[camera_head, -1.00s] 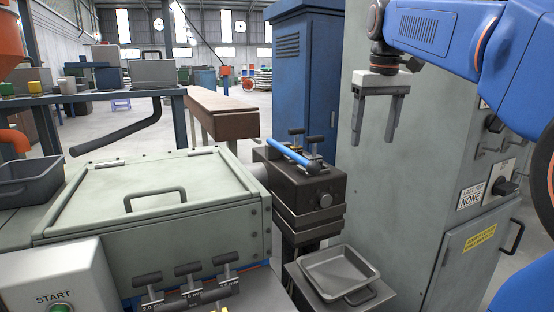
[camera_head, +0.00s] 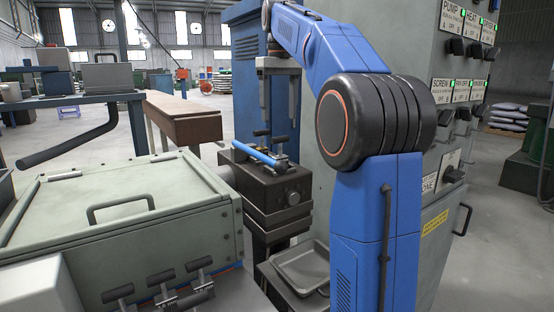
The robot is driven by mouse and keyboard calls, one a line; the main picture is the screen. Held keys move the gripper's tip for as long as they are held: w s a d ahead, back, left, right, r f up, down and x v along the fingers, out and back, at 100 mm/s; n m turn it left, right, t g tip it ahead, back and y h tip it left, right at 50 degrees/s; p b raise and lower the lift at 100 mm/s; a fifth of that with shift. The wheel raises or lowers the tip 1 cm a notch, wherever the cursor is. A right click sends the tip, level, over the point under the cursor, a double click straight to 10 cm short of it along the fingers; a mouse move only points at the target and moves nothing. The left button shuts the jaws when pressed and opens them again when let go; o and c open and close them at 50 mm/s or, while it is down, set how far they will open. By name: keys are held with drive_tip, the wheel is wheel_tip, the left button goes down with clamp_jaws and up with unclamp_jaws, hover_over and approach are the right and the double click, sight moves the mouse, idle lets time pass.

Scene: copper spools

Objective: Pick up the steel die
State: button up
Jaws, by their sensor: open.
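I cannot tell for sure which piece is the steel die. Several dark T-handled pieces (camera_head: 162,284) stand in a row at the bottom, in front of the grey-green covered box. A dark steel block (camera_head: 266,190) stands on a pedestal in the middle, with a blue bar (camera_head: 256,156) and T-handles (camera_head: 279,146) on its top. My gripper (camera_head: 279,108) hangs pointing down, open, with nothing visible between its fingers. In the picture it is just above the block's T-handles; I cannot tell its depth distance from them.
The grey-green box (camera_head: 120,232) with a handled lid fills the left. A grey metal tray (camera_head: 303,268) sits low, right of the block, partly behind my arm. A tall control cabinet (camera_head: 432,200) stands behind my arm. A brown bench (camera_head: 185,120) is farther back.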

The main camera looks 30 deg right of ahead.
sight(280, 143)
wheel_tip(280, 143, down, 13)
drive_tip(key=shift+s+f, duration=0.15)
idle(0.5)
drive_tip(key=c, duration=1.6)
wheel_tip(280, 143, up, 10)
drive_tip(key=shift+d+f, duration=0.1)
drive_tip(key=shift+f, duration=0.15)
drive_tip(key=shift+c, duration=0.2)
drive_tip(key=shift+r, duration=0.3)
drive_tip(key=shift+s, duration=0.1)
